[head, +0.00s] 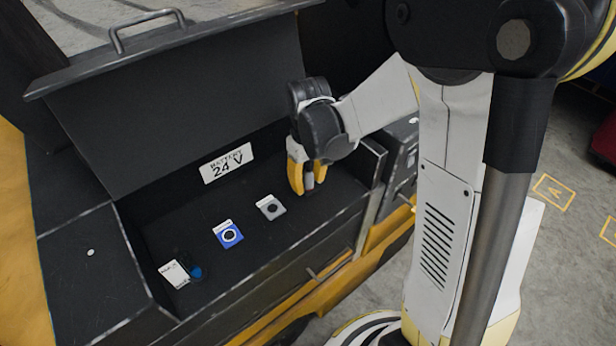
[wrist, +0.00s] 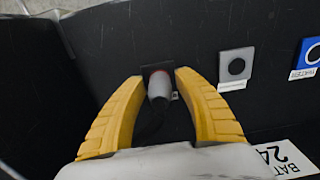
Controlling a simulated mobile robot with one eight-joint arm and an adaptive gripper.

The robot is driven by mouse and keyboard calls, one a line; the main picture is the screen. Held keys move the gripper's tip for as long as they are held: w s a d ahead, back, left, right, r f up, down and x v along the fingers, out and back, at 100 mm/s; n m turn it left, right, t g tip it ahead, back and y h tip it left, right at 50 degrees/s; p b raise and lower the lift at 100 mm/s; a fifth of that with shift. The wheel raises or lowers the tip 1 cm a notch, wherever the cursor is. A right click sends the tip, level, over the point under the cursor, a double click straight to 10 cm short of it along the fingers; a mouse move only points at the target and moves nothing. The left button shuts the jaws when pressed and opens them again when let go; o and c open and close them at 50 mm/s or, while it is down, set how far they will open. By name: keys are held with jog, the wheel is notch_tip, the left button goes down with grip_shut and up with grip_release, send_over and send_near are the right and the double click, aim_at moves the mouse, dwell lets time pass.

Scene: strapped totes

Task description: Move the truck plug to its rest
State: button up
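The fingers are apart, with a narrow gap seen on each side of the plug. My gripper (head: 307,176) hides part of the plug and mount in the head view. A grey square plate (head: 280,213) with a dark round centre lies beside it; it also shows in the wrist view (wrist: 225,56).
A blue plate (head: 219,231) with a white ring lies farther left, then a white label (head: 173,274) beside a small blue part (head: 196,272). A "BATTERY 24 V" sign (head: 227,163) is on the back wall. The raised lid (head: 180,110) and compartment walls bound the space.

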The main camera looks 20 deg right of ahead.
aim_at(308, 165)
grip_shut()
jog(key=shift+r, duration=0.15)
jog(key=shift+r+p, duration=2.1)
jog(key=shift+r, duration=0.8)
jog(key=shift+r+p, duration=2.05)
jog(key=shift+r, duration=0.95)
